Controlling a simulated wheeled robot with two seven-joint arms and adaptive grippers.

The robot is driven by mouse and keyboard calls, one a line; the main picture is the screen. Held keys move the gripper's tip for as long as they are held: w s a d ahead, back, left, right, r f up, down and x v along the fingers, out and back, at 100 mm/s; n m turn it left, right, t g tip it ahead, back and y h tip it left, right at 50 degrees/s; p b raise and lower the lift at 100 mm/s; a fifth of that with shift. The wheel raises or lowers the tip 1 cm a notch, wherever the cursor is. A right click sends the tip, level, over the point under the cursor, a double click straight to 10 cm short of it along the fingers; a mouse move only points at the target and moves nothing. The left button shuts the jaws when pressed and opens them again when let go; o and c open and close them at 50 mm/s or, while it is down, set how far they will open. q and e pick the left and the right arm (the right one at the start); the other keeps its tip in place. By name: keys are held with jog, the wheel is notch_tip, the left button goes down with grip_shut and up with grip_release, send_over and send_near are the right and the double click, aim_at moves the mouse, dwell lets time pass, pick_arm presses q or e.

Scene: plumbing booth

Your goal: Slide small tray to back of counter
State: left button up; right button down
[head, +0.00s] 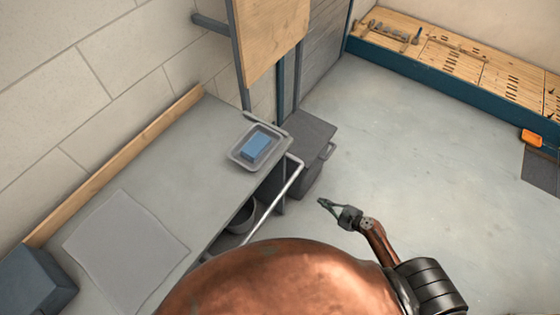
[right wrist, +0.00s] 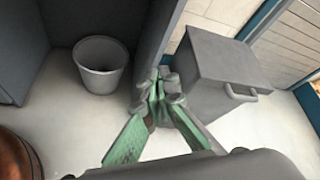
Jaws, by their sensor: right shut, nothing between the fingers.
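The small tray (head: 236,157) is light grey with a raised rim and holds a blue block (head: 257,145). It sits on the grey counter (head: 180,150), near the counter's right end and close to its front edge. My right gripper (head: 322,202) is out over the floor, to the right of the counter and apart from the tray. In the right wrist view its green fingers (right wrist: 157,88) are together with nothing between them. The tray does not show in the right wrist view. My left gripper is not in view.
A metal rail (head: 280,192) runs along the counter's front. A grey lidded bin (head: 312,135) stands past its end, also in the right wrist view (right wrist: 215,75). A bucket (right wrist: 101,65) stands under the counter. A flat grey sheet (head: 125,245) and dark box (head: 32,282) lie left.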

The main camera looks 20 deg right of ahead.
jog(key=w+a+r+m+t+y, duration=0.1)
jog(key=w+a+r+m+y, duration=0.15)
jog(key=r, duration=0.65)
jog(key=m+t+y, duration=0.1)
jog(key=m+y, duration=0.1)
jog(key=y, duration=0.1)
send_near(269, 156)
jog(key=p+x, duration=0.1)
jog(key=x, duration=0.4)
jog(key=shift+w+a, duration=0.25)
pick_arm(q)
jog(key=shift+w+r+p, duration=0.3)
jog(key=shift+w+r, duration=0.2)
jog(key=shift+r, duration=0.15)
pick_arm(e)
jog(key=shift+w+a+f, duration=0.15)
jog(key=shift+w+a, duration=0.2)
jog(key=shift+w, duration=0.1)
